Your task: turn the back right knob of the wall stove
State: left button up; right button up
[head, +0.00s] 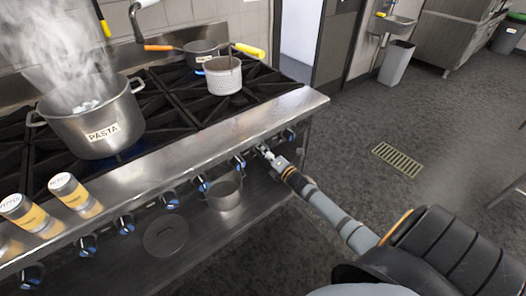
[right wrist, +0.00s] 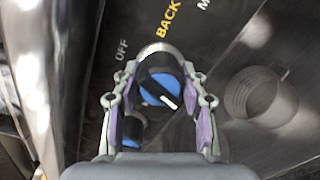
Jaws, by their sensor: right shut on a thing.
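The wall stove (head: 215,125) has a steel front with a row of black and blue knobs. My right gripper (head: 270,155) reaches the front panel near the right end of that row. In the right wrist view my gripper (right wrist: 160,78) has a finger on each side of a black knob with a blue face and white pointer line (right wrist: 158,84), and is shut on it. Yellow "BACK" lettering and a white "OFF" mark show beside this knob; the rest of the label is cut off. The pointer is turned away from "OFF". My left gripper is out of view.
A steaming pot labelled PASTA (head: 93,118) stands on the left burners. A perforated pot (head: 223,76) and a pan (head: 201,50) stand at the right. Another knob (head: 290,135) is just right of my gripper.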

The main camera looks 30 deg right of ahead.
jog(key=shift+f, duration=0.1)
dwell(0.3)
jog(key=o, duration=1.2)
jog(key=shift+c, duration=0.2)
jog(key=shift+s, duration=0.1)
jog(key=s, duration=1.2)
jog(key=shift+d, duration=0.45)
